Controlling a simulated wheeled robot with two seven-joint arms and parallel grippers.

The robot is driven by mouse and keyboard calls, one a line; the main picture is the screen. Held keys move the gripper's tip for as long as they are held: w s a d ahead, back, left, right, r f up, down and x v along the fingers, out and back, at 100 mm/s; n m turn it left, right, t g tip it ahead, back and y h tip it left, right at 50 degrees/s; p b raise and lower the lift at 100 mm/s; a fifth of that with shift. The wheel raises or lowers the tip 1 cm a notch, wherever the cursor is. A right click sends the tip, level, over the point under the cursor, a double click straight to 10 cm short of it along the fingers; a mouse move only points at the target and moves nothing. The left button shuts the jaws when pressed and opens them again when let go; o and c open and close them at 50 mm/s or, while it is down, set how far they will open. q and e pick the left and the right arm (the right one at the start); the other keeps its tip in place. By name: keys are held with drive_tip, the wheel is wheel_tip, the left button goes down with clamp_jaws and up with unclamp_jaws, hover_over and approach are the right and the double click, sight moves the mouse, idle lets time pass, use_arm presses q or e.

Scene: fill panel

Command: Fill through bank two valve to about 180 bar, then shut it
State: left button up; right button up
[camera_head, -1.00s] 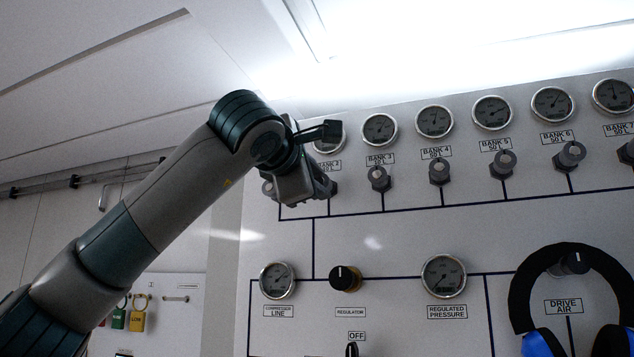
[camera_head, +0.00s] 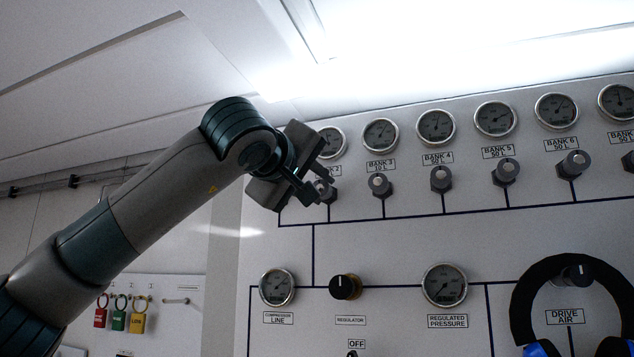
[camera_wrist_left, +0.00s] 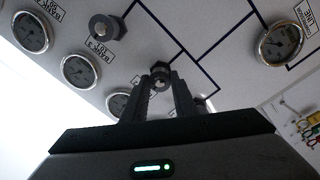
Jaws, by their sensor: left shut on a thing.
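The bank two valve (camera_head: 326,191) is a dark knob on the panel, partly hidden by my gripper in the head view. My left gripper (camera_head: 317,187) is shut on this valve; in the left wrist view its two fingers (camera_wrist_left: 160,98) stand on either side of the knob (camera_wrist_left: 160,73). The bank two gauge (camera_head: 333,142) is just above, its left edge covered by my gripper. It is partly hidden behind a finger in the left wrist view (camera_wrist_left: 118,104). I cannot read its needle. My right gripper is not in view.
The bank three valve (camera_head: 380,185) and gauge (camera_head: 381,134) are close on the right, with more banks beyond. Below are the compressor line gauge (camera_head: 277,287), regulator knob (camera_head: 345,287) and regulated pressure gauge (camera_head: 445,285). A black arched headset (camera_head: 525,285) surrounds the drive air knob.

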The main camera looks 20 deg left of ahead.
use_arm(q)
drive_tip(key=shift+w+d+f+m, duration=0.1)
drive_tip(key=shift+f+m, duration=0.2)
drive_tip(key=shift+m, duration=0.5)
drive_tip(key=o, duration=0.9)
drive_tip(key=shift+o, duration=0.6)
drive_tip(key=shift+r, duration=0.1)
drive_tip(key=shift+s+r, duration=0.1)
drive_tip(key=shift+s, duration=0.15)
